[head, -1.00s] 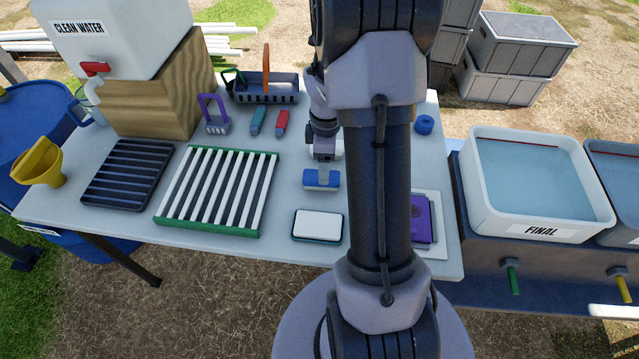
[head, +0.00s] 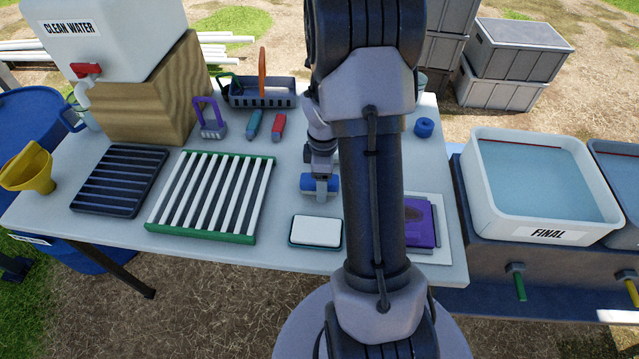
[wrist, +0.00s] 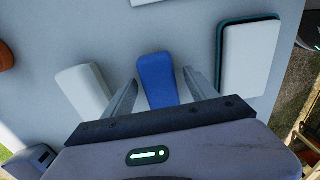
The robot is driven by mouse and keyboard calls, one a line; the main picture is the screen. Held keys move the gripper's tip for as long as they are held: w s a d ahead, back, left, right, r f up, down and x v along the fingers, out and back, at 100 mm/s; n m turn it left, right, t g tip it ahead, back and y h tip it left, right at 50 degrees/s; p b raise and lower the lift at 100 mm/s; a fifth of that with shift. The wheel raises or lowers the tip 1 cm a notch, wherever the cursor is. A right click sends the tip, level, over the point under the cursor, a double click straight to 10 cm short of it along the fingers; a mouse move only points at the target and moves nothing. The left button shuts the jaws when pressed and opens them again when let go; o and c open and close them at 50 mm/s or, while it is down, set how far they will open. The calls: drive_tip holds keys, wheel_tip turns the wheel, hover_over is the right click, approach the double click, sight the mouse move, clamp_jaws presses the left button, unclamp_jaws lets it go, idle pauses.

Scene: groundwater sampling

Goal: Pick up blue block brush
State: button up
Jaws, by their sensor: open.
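The blue block brush (head: 307,184) lies on the table in the middle of the head view, partly covered by my gripper (head: 321,190). In the wrist view, the blue block brush (wrist: 156,78) lies between the two fingers of my gripper (wrist: 161,90). The fingers are open, one on each side of it, with a visible gap on both sides. I cannot tell how far the fingertips are above the table. The near end of the brush is hidden by my gripper body.
A white block (wrist: 84,86) lies left of the fingers in the wrist view. A white pad with a teal edge (wrist: 248,55) lies to the right; it also shows in the head view (head: 316,231). A green-ended rack (head: 200,236) stands left. A purple item (head: 419,222) lies right.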

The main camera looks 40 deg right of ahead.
clamp_jaws()
drive_tip(key=shift+r, duration=0.2)
wheel_tip(320, 180, up, 4)
drive_tip(key=p, duration=0.2)
drive_tip(key=shift+f+p, duration=0.2)
drive_tip(key=shift+p, duration=0.1)
drive_tip(key=s+a+p, duration=0.1)
drive_tip(key=s, duration=0.4)
drive_tip(key=s+a+r+p, duration=0.1)
drive_tip(key=s+a, duration=0.1)
drive_tip(key=s, duration=0.3)
drive_tip(key=s+a+p, duration=0.1)
drive_tip(key=s+a, duration=0.1)
drive_tip(key=s, duration=0.3)
drive_tip(key=shift+a+r, duration=0.2)
drive_tip(key=shift+a, duration=0.05)
